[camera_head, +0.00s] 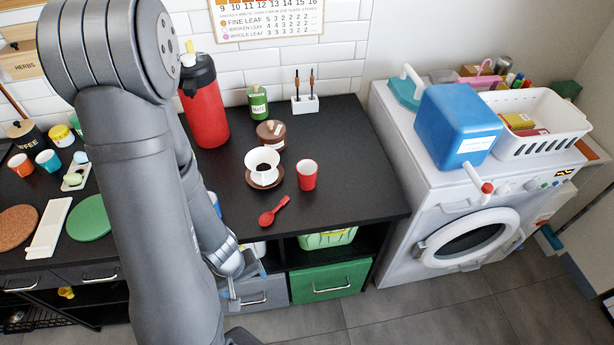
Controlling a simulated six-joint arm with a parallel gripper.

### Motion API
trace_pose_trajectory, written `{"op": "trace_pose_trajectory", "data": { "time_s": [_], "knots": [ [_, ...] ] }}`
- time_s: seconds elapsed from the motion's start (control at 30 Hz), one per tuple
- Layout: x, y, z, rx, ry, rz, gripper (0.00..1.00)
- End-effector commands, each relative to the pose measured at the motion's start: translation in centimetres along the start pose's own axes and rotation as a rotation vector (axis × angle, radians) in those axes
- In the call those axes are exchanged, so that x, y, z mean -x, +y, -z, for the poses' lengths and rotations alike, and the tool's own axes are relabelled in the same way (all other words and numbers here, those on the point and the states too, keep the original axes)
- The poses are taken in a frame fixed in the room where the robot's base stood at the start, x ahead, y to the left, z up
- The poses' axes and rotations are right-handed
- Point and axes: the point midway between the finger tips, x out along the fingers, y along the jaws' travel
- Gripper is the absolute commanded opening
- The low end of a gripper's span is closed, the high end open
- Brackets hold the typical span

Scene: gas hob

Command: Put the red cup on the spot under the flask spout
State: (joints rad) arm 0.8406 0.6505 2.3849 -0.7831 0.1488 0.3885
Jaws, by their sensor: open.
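The red cup (308,178) stands upright on the black countertop (350,150), right of a white dripper-like cup. The flask (206,115) is tall and red with a black top, and stands at the back near the tiled wall. Its left side is close to my arm in the picture, and the spot under its spout cannot be made out. My gripper (246,286) hangs low in front of the counter's front edge, left of and nearer than the red cup. It is open, with nothing seen between its fingers.
A washing machine (425,185) stands to the right.

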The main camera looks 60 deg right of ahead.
Motion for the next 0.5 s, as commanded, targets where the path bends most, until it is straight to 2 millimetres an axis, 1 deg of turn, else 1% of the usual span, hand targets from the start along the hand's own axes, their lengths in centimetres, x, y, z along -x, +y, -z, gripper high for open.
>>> {"op": "trace_pose_trajectory", "data": {
  "time_s": [0.03,0.1,0.2,0.27,0.3,0.37,0.47,0.5],
  "knots": [
    [0.6,-1.1,1.4,-0.098,0.085,0.04,0.81],
    [1.5,-2.1,3.5,-0.246,0.205,0.093,0.81],
    [3.4,-2.5,6.3,-0.45,0.377,0.151,0.81],
    [4.6,-2.2,7.8,-0.559,0.475,0.173,0.81],
    [5.4,-1.7,8.6,-0.623,0.538,0.182,0.81],
    [6.5,-0.6,9.6,-0.704,0.629,0.182,0.81],
    [8.1,2.4,10.5,-0.809,0.778,0.137,0.81],
    [8.8,3.9,10.6,-0.838,0.836,0.1,0.81]
  ]
}}
